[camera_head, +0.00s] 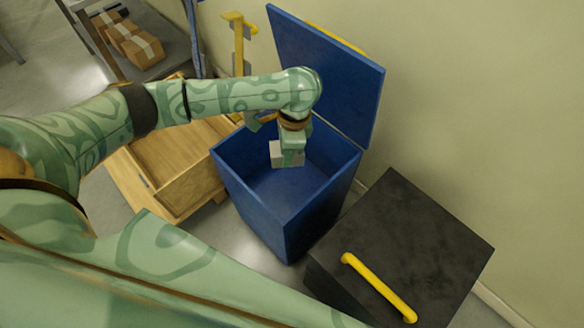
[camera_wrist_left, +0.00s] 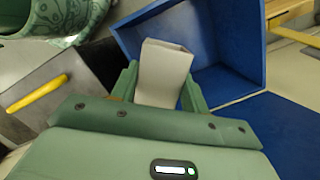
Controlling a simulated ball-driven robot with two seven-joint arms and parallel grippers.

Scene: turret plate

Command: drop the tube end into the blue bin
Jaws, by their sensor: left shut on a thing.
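The blue bin (camera_head: 237,184) stands in the middle of the head view with its lid (camera_head: 335,75) raised at the back. My left gripper (camera_head: 290,158) hangs over the bin's opening. It is shut on the tube end (camera_head: 277,152), a light grey squarish piece. In the left wrist view the tube end (camera_wrist_left: 163,72) sits between the two green fingers, with its open rectangular end pointing away from the gripper. The blue bin (camera_wrist_left: 258,58) shows behind it there. My right gripper is in neither view.
A dark box (camera_head: 415,225) with a yellow handle (camera_head: 379,287) stands right of the bin. A wooden crate (camera_head: 172,165) stands to its left. A shelf with several cardboard parcels (camera_head: 140,50) is at the back left. A wall rises behind the bin.

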